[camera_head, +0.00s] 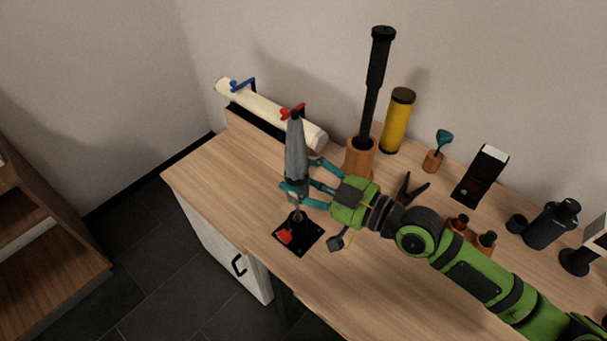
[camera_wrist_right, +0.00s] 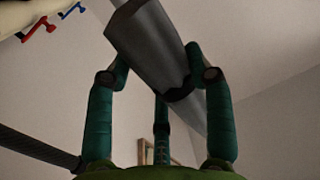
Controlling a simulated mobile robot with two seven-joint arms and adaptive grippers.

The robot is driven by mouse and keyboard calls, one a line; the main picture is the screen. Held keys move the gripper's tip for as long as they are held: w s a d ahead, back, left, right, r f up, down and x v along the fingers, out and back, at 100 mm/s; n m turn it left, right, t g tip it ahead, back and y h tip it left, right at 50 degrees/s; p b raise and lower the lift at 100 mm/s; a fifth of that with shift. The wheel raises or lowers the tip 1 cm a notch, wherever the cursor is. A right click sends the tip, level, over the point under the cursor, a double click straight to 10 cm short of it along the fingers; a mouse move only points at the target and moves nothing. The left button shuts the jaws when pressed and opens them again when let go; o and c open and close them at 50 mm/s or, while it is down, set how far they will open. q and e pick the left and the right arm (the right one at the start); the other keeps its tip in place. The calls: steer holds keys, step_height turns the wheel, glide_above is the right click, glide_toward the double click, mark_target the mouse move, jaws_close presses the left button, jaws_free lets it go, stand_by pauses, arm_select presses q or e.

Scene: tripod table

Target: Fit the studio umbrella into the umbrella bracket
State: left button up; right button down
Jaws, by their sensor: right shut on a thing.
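The studio umbrella (camera_head: 296,152) is grey, folded and roughly upright, with a dark tip on top. My right gripper (camera_head: 304,184) is shut on its lower part. In the right wrist view the umbrella (camera_wrist_right: 150,40) passes slanted between the teal fingers of the gripper (camera_wrist_right: 160,82). The umbrella bracket (camera_head: 308,238) appears to be the black square plate with a red part on the table, below the gripper. The umbrella's lower end is over the plate. Whether it is inside the bracket or just above it, I cannot tell. My left gripper is out of view.
A cream roll (camera_head: 262,110) with blue and red clamps lies behind the umbrella. A black pole stands in a wooden holder (camera_head: 360,155), near a yellow cylinder (camera_head: 398,120). Several small items line the right side. The wooden table (camera_head: 225,180) is clear left of the bracket.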

steer(key=shift+c, duration=1.9)
jaws_free()
steer(key=shift+f, duration=0.1)
steer(key=v, duration=1.2)
